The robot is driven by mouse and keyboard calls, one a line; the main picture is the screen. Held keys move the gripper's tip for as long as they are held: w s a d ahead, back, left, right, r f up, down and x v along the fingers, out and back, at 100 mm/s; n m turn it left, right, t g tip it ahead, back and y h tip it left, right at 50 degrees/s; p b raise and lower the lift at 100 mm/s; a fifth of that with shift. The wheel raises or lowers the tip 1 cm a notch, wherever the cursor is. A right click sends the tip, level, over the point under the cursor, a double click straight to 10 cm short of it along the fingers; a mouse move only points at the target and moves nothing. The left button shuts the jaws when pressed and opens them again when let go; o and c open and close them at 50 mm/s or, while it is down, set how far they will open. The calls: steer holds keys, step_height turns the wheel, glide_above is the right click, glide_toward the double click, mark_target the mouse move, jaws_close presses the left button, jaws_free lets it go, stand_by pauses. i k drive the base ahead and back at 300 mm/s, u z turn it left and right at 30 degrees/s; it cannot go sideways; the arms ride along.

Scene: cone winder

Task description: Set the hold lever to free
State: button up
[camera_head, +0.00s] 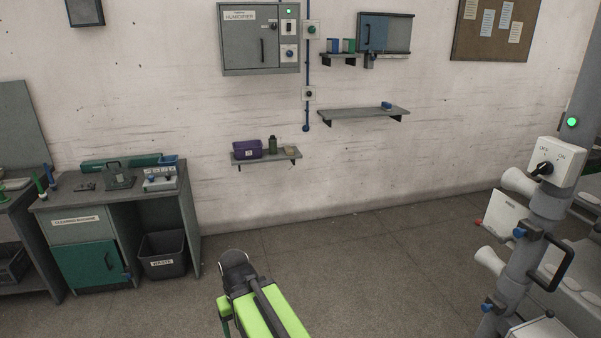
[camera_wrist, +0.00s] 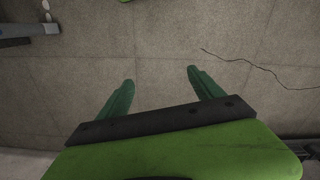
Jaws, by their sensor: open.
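The winder machine (camera_head: 545,205) stands at the right in the head view, with a black bracket-shaped handle (camera_head: 566,268) on its side. A small blue-ended lever (camera_head: 530,231) sits on its post, and a second blue-ended part (camera_head: 487,307) is lower down. I cannot tell which of these is the hold lever, and no label for it is readable. My gripper (camera_wrist: 161,76) is open and empty in the wrist view, with two green fingers over bare floor. It is well apart from the winder. The head view shows my green arm at the bottom centre.
A white OFF/ON switch box (camera_head: 556,163) and a lit green lamp (camera_head: 572,122) are on the winder. A cleaning machine bench (camera_head: 75,221) and waste bin (camera_head: 163,266) stand left. Wall shelves (camera_head: 365,113) are behind. Floor between bench and winder is clear.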

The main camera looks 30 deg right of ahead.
mark_target(501, 240)
steer(key=z, duration=2)
steer(key=k, duration=0.65)
steer(key=u, duration=0.45)
steer(key=i, duration=1.3)
steer(key=u, duration=0.8)
steer(key=i, duration=2.05)
steer(key=z, duration=0.55)
steer(key=k, duration=0.75)
